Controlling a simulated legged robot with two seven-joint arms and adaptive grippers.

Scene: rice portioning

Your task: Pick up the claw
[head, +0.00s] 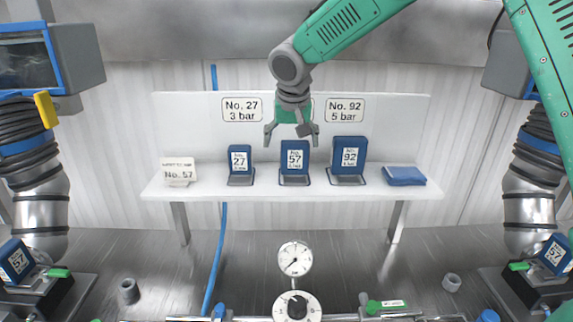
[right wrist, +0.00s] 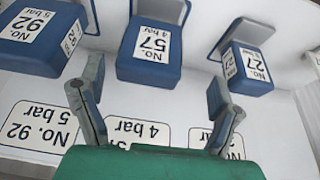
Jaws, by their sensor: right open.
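No object is plainly marked as a claw. Three blue blocks with metal brackets stand on the white shelf (head: 222,192): No. 27 (head: 240,161), No. 57 (head: 294,159) and No. 92 (head: 348,153). In the right wrist view, No. 57 (right wrist: 150,45) lies between No. 92 (right wrist: 40,38) and No. 27 (right wrist: 248,69). My right gripper (head: 291,137) is open, with its two fingers spread and nothing between them. It appears above the No. 57 block in the head view, apparently apart from it. My left gripper is out of view.
A white card reading No. 57 (head: 179,172) stands at the shelf's left end, and a flat blue item (head: 404,176) lies at its right end. Label plates are on the back panel. A pressure gauge (head: 295,258) and pipework stand in front. Large ducts flank both sides.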

